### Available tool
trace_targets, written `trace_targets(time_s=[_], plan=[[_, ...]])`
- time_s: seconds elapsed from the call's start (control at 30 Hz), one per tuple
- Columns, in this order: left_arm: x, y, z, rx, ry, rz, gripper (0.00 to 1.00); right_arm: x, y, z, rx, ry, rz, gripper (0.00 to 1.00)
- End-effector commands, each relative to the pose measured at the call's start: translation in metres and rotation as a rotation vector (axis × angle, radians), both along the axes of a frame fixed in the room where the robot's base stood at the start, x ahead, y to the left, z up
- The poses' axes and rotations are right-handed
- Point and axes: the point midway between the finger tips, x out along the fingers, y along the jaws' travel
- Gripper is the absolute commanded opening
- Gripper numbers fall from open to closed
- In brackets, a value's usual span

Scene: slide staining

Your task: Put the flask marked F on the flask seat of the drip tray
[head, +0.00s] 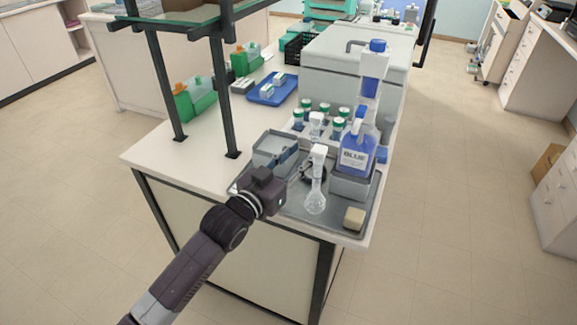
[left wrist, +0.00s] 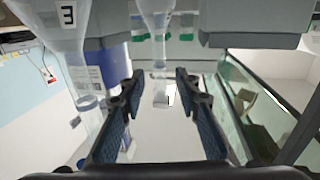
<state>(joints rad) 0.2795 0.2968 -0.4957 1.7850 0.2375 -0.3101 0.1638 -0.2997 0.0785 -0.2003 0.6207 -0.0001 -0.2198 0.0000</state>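My left gripper (head: 303,170) is at the left side of the grey drip tray (head: 281,227). Its fingers are apart in the left wrist view (left wrist: 160,90), with nothing clearly held between them. A clear flask (head: 315,199) with a white top stands at the tray's front, just right of the fingers. A second flask (head: 316,128) with a white top stands farther back. The wrist view appears upside down. A clear flask (left wrist: 157,22) shows ahead between the fingers; another (left wrist: 50,22), with a mark like a 3, is at left. I cannot read an F.
A blue-filled bottle (head: 357,158) labelled BLUE stands on a grey block (head: 349,187) at right. A grey box (head: 272,152) is at left, and a beige block (head: 354,219) lies front right. Green-capped containers (head: 339,124) stand behind. A shelf post (head: 225,100) rises at left.

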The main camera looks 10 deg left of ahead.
Motion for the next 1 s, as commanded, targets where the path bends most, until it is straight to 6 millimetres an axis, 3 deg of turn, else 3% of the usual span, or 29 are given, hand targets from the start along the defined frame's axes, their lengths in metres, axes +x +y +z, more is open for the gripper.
trace_targets(time_s=[0.1, 0.33, 1.0], plan=[[-0.019, 0.010, -0.002, 0.002, 0.001, -0.001, 0.30, 0.000, -0.001, -0.003, -0.001, 0.000, 0.000, 0.40], [-0.040, 0.022, -0.001, 0.001, 0.000, -0.001, 0.30, 0.000, -0.003, -0.006, -0.004, 0.000, 0.000, 0.40], [-0.044, 0.024, 0.000, 0.001, 0.000, 0.000, 0.30, 0.001, -0.003, -0.006, -0.004, -0.001, 0.000, 0.40]])
